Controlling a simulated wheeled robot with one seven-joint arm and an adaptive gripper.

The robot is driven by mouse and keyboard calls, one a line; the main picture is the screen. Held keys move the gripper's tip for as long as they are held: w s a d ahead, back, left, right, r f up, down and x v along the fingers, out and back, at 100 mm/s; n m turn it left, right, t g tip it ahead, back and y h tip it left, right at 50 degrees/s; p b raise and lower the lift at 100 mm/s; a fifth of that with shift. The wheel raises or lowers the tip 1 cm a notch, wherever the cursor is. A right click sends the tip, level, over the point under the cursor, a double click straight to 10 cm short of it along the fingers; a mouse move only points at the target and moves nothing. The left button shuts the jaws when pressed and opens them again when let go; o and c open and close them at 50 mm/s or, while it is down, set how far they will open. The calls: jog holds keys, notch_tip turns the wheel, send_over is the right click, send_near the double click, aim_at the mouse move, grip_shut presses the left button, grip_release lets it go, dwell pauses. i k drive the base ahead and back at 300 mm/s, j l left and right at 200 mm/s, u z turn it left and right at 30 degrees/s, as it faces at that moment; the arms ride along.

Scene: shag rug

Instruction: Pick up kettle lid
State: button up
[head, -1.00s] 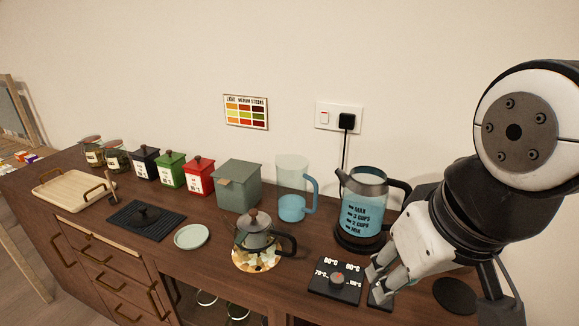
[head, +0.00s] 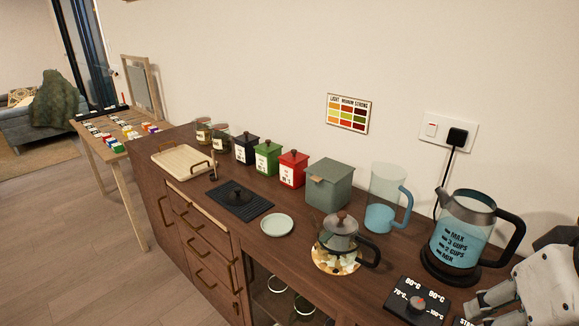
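A low black lid with a round knob (head: 237,194) lies on a dark ribbed mat (head: 259,203) on the left half of the counter. It looks like the kettle lid. The glass kettle (head: 462,235), holding blue water, stands on its black base at the right; its top looks open. My gripper (head: 474,306) is at the lower right edge, beside the kettle base and the temperature panel, far from the lid. It is only partly in view, and its finger opening cannot be judged. I see nothing held in it.
A small teapot (head: 340,231) on a patterned trivet, a pale saucer (head: 277,225), a blue-handled jug (head: 383,205) and a grey-green box (head: 329,185) stand between gripper and lid. Canisters (head: 292,170) line the back. A wooden tray (head: 176,163) is left. Floor at left is clear.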

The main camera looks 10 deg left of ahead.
aim_at(238, 197)
jog(key=i+j, duration=0.15)
jog(key=j, duration=0.25)
jog(key=i+j, duration=0.1)
jog(key=j, duration=0.25)
jog(key=i+j, duration=0.15)
jog(key=j, duration=0.25)
jog(key=i+j, duration=0.1)
jog(key=j, duration=0.3)
jog(key=i+j, duration=0.15)
jog(key=j, duration=0.25)
jog(key=i+j, duration=0.1)
jog(key=j, duration=0.25)
jog(key=i+j, duration=0.15)
jog(key=j, duration=0.25)
jog(key=i+j, duration=0.4)
